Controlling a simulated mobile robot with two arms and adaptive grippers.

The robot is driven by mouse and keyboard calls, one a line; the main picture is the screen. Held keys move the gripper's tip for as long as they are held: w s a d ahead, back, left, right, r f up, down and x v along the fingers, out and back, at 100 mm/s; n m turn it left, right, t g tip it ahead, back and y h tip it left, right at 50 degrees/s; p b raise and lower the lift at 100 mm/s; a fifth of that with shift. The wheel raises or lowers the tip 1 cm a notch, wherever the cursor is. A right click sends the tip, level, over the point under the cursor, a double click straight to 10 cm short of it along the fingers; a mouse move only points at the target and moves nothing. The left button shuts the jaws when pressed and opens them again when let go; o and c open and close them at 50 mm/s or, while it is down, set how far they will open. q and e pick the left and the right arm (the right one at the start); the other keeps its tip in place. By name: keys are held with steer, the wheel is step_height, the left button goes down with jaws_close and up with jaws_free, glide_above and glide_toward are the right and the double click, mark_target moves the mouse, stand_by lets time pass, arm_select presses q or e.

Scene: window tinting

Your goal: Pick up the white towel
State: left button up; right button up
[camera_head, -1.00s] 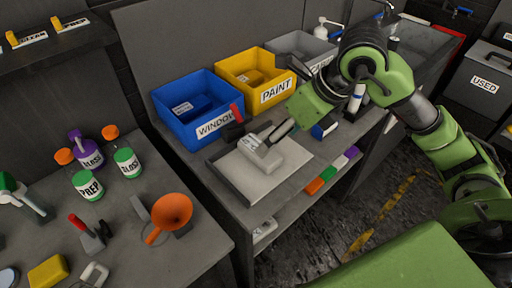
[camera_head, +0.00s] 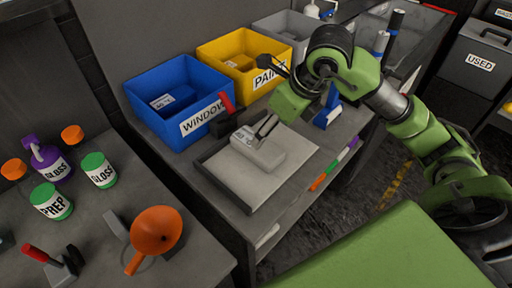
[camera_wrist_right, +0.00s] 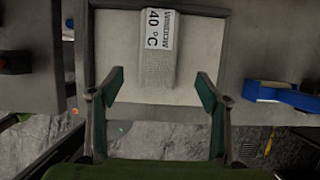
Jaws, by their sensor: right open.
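The white towel (camera_head: 257,153) is folded into a small block with a "WINDOW 40 °C" label and lies in a shallow grey tray (camera_head: 284,183) on the bench. It also shows in the right wrist view (camera_wrist_right: 156,66), at the top centre. My right gripper (camera_head: 265,131) is open and empty, close to the towel's upper right side in the head view. In the wrist view its two fingertips (camera_wrist_right: 161,80) stand apart, one on each side of the towel's near end. I cannot tell how high they are above it. My left gripper is not in view.
A blue WINDOW bin (camera_head: 180,115), a yellow PAINT bin (camera_head: 236,72) and a grey bin stand behind the tray. A blue-handled tool (camera_head: 328,115) lies right of it. An orange funnel (camera_head: 157,230) and several bottles stand on the left bench.

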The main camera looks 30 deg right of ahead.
mark_target(266, 149)
steer(key=x, duration=0.5)
steer(key=p+x, duration=0.1)
steer(key=x, duration=0.1)
steer(key=p+x, duration=0.1)
steer(key=x, duration=0.1)
steer(key=shift+w+a+f, duration=0.15)
steer(key=shift+a+f, duration=0.1)
steer(key=shift+f, duration=0.05)
steer(key=shift+w+f, duration=0.1)
steer(key=shift+f, duration=0.15)
steer(key=c, duration=1.3)
